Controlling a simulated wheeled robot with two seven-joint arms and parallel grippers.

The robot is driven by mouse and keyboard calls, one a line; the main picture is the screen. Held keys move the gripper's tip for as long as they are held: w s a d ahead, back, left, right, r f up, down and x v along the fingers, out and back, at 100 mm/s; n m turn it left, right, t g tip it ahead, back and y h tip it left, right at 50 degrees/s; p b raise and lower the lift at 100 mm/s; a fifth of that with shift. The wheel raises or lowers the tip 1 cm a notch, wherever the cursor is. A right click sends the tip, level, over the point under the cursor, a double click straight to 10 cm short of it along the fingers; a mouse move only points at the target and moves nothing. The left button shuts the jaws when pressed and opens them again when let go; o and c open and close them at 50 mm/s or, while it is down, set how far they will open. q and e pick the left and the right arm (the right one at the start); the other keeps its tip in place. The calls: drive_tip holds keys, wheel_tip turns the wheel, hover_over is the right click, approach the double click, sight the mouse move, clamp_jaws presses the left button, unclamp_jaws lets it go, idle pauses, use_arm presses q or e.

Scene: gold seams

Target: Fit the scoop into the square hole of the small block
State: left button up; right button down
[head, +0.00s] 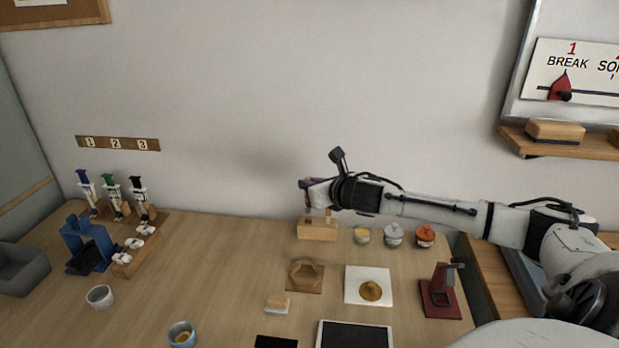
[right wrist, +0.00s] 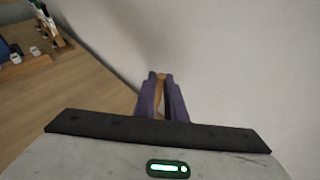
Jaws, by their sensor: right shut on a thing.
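My right gripper (head: 306,190) is at the back of the table, just above the small wooden block (head: 317,230). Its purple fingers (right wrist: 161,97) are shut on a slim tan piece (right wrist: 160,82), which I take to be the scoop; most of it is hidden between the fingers. Thin parts show between the gripper and the top of the block in the head view, but I cannot tell whether the scoop touches the block or enters it. The square hole cannot be made out. My left gripper is not in view.
Several small jars (head: 393,236) stand close to the right of the block. A wooden hexagonal piece (head: 305,276), a white square (head: 357,281) with a gold disc and a red stand (head: 440,292) lie in front. The wall is close behind. Blue stand (head: 87,243) is far left.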

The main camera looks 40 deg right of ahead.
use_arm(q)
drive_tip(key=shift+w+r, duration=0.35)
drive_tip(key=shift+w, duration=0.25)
use_arm(e)
drive_tip(key=shift+f, duration=0.55)
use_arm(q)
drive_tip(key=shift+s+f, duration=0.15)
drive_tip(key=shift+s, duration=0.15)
use_arm(e)
drive_tip(key=shift+f, duration=0.2)
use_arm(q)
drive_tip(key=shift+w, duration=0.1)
use_arm(e)
drive_tip(key=shift+f, duration=0.7)
idle(0.4)
